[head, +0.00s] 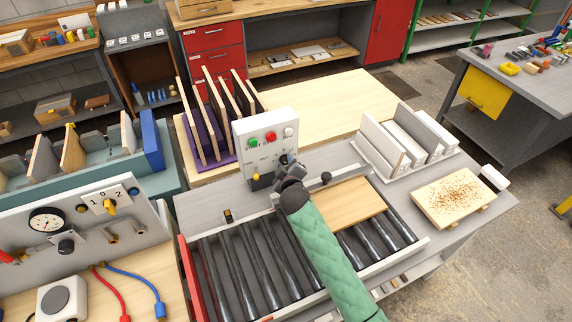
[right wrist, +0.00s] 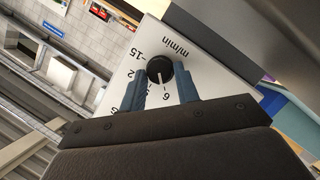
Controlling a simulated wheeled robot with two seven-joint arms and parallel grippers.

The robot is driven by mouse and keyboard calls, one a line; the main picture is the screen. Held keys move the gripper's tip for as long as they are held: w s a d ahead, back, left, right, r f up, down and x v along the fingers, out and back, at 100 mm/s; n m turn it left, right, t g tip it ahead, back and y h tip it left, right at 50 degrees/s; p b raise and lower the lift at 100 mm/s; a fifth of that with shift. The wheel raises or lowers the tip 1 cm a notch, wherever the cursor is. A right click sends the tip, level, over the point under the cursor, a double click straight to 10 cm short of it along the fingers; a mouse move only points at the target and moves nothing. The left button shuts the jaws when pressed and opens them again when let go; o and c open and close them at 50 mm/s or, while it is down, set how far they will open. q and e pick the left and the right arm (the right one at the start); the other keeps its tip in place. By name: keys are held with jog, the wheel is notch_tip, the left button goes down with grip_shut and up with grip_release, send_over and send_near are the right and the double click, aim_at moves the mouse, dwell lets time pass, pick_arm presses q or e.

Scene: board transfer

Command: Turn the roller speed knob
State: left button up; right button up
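The roller speed knob (right wrist: 160,69) is round and black with a white pointer line. It sits on a white plate with a printed scale showing 15, 2, 6 and m/min; the line points down in the right wrist view, close to the 6. My right gripper (right wrist: 162,76) is open, with its two blue fingers on either side of the knob and a gap visible on both sides. In the head view my right gripper (head: 289,172) is at the lower right of the white control box (head: 253,134) and largely hides the knob. My left gripper is not in view.
The box carries green (head: 252,142), red and white buttons. A roller conveyor (head: 245,260) with a wooden board (head: 345,203) lies below it. A purple rack (head: 215,146) of upright boards stands behind left, a white slotted rack (head: 388,160) to the right.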

jog(key=shift+f+n+b, duration=0.2)
jog(key=shift+n+b, duration=0.1)
jog(key=shift+b, duration=0.2)
jog(key=shift+r+n+h, duration=0.1)
jog(key=shift+n+h, duration=0.2)
jog(key=o, duration=0.9)
jog(key=shift+o, duration=0.2)
jog(key=shift+s+b, duration=0.2)
jog(key=shift+b, duration=0.1)
